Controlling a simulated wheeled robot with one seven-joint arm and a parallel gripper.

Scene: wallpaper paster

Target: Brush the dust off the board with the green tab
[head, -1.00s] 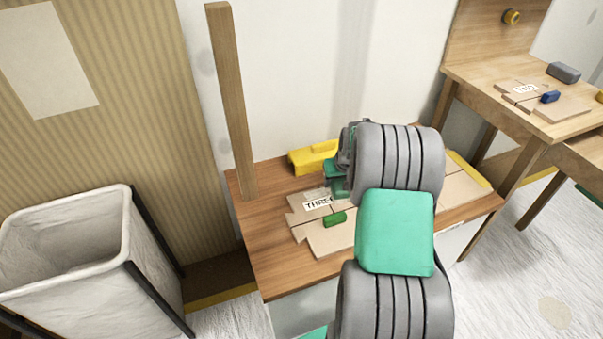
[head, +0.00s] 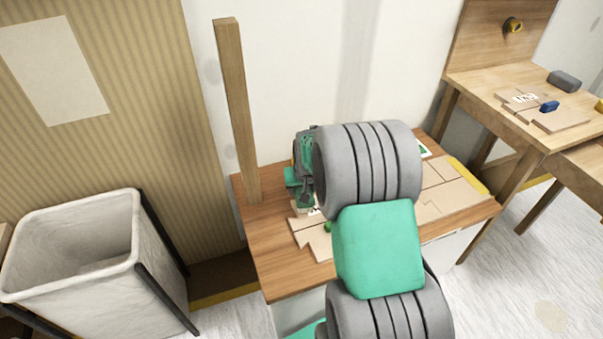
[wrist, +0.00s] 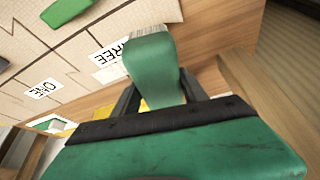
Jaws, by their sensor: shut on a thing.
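My gripper (wrist: 152,88) is shut on a green-handled brush (wrist: 152,65), whose pale bristles (wrist: 150,12) point toward the boards. In the head view my gripper (head: 303,180) is over the left part of the table, and my arm hides much of the boards. The pale board (head: 312,240) lies flat with its green tab (head: 327,227) just showing beside my arm. In the wrist view the green tab (wrist: 67,10) is at the top left, near a label (wrist: 110,55) ending in "REE". I cannot tell whether the bristles touch the board, and I cannot make out dust.
A wooden post (head: 238,110) rises at the table's (head: 262,245) back left. More boards (head: 445,195) and a yellow strip (head: 468,175) lie at the right. A lined bin (head: 75,240) stands left. Another table (head: 480,85) at the right holds a blue-tabbed board (head: 560,121).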

